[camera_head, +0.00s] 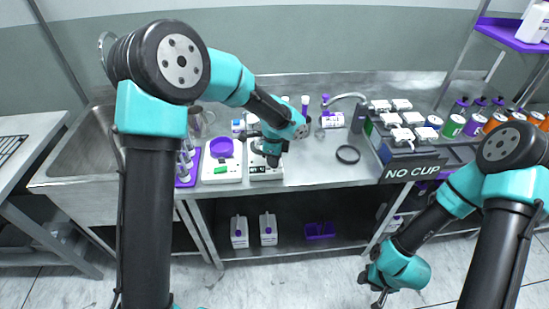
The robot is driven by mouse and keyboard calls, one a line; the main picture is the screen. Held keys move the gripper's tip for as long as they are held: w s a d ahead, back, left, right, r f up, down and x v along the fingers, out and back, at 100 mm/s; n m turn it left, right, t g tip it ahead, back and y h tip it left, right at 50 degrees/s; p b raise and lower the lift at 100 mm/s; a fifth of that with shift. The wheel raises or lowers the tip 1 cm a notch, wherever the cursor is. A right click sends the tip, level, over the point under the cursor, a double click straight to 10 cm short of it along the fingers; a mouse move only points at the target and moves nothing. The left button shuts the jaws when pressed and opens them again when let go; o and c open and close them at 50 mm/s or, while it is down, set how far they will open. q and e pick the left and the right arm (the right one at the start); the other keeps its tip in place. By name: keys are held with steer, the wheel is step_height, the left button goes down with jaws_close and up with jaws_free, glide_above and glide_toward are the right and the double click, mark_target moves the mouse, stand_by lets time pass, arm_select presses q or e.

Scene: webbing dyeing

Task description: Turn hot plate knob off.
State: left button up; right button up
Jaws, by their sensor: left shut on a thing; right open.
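A white hot plate (264,173) with a small dark display on its front stands on the steel bench. My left gripper (273,160) reaches down over this hot plate from above, shut at its right front part. The knob is hidden behind the gripper, and its setting cannot be read. My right gripper (377,299) is open and empty, low in front of the bench, far from the hot plate.
Left of the hot plate stands a white device (222,172) with a purple top and green display. A black ring (348,154) lies to the right. A "NO CUP" machine (412,170) and several bottles stand further right.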

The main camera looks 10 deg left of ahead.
arm_select(q)
steer(key=shift+n, duration=0.5)
steer(key=o, duration=0.9)
step_height(320, 180, up, 17)
steer(key=shift+r, duration=0.2)
stand_by(0.3)
